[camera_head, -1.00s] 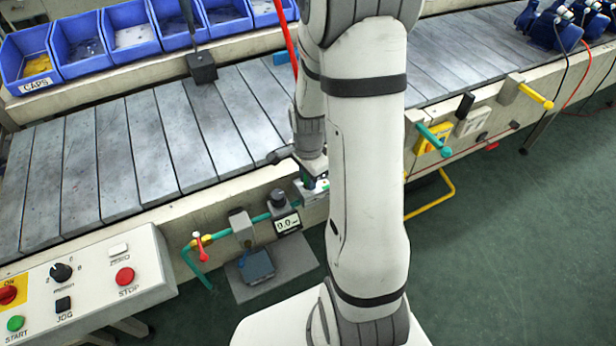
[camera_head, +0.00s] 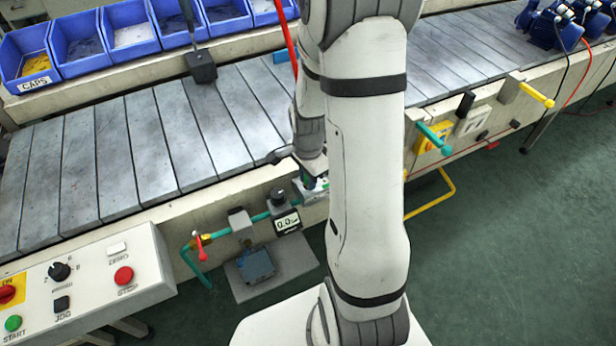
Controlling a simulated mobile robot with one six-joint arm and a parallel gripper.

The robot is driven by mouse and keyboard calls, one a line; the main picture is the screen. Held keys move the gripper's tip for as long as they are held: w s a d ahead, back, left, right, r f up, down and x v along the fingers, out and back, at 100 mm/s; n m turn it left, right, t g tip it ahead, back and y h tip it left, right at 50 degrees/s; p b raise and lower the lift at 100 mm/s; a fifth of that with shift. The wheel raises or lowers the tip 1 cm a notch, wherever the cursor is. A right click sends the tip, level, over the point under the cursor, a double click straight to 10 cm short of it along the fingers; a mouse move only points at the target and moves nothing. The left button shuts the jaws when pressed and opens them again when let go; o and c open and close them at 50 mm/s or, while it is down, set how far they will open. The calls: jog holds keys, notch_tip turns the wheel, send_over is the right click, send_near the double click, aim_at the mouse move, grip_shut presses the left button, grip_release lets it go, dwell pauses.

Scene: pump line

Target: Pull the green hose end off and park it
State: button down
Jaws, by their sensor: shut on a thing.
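My gripper (camera_head: 309,177) is at the front side of the conveyor, right of the gauge, and partly hidden behind my own arm. It is shut on a small green piece, the green hose end (camera_head: 309,184), of which only a sliver shows. A pale fitting block (camera_head: 317,192) sits just below it, cut off by my arm. I cannot tell whether the hose end is still seated on that block. The rest of the hose is hidden.
Left of my gripper runs a teal pipe (camera_head: 259,217) with a red valve lever (camera_head: 199,240) and a gauge (camera_head: 287,223). Right of my arm, brackets carry a teal peg (camera_head: 433,137) and a yellow peg (camera_head: 537,95). A control box (camera_head: 90,280) stands front left.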

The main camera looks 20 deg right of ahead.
jog(key=shift+f, duration=0.1)
jog(key=c, duration=1.2)
grip_release()
jog(key=shift+o, duration=0.4)
jog(key=shift+r+p, duration=2.6)
jog(key=shift+r, duration=0.95)
